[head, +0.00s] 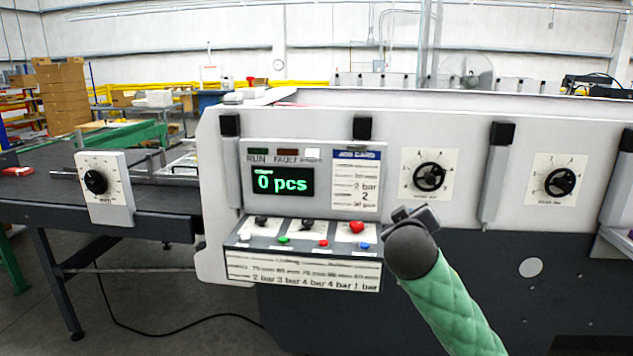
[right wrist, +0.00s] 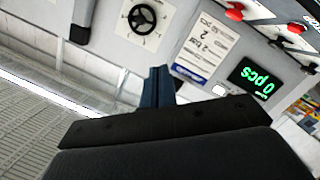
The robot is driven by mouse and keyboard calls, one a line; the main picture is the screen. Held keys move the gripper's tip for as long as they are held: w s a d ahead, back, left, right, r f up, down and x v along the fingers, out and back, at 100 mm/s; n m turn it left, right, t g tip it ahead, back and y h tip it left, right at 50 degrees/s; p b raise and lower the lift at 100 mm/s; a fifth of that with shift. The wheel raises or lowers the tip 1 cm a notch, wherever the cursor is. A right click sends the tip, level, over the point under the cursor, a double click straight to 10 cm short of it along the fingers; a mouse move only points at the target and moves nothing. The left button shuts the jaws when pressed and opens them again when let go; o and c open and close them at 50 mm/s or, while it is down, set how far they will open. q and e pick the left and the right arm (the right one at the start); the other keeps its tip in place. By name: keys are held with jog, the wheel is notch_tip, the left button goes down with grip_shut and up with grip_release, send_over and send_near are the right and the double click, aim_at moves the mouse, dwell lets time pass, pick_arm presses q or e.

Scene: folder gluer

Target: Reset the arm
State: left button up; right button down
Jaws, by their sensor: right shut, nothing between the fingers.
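My right arm, in a green quilted sleeve, comes in from the lower right of the head view. Its gripper (head: 412,214) is in front of the folder gluer's grey side panel (head: 468,155), just right of the control box (head: 313,180). In the right wrist view the gripper's fingers (right wrist: 157,84) are together with nothing between them. The panel shows rotated behind them, and I cannot tell how far off it is. My left gripper is in neither view.
The control box has a green "0 pcs" display (head: 281,184) and a sloped shelf with small levers and coloured buttons, including a red knob (head: 356,227). Dials sit at right (head: 430,177), (head: 559,187) and left (head: 96,182). A dark conveyor table (head: 40,200) extends left.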

jog(key=s+a+f+g+y, duration=0.1)
jog(key=s+f+g+y, duration=0.1)
jog(key=s+f, duration=0.55)
jog(key=s+a+f+g+y, duration=0.1)
jog(key=s+f+g, duration=0.25)
jog(key=f, duration=0.65)
jog(key=s+a+f+g+y, duration=0.2)
jog(key=s+f, duration=0.4)
jog(key=f, duration=0.2)
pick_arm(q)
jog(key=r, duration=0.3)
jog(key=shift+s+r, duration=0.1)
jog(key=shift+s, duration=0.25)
pick_arm(e)
jog(key=s+f+m+g, duration=0.1)
jog(key=s+f+g, duration=0.2)
jog(key=s+f, duration=0.8)
jog(key=s+f+m+g, duration=0.1)
jog(key=s+f+g, duration=0.2)
jog(key=s+f, duration=0.8)
jog(key=s, duration=0.7)
jog(key=shift+a+f+m+g+y, duration=0.3)
jog(key=shift+f+m+g+y, duration=0.05)
jog(key=shift+f+m+y, duration=0.05)
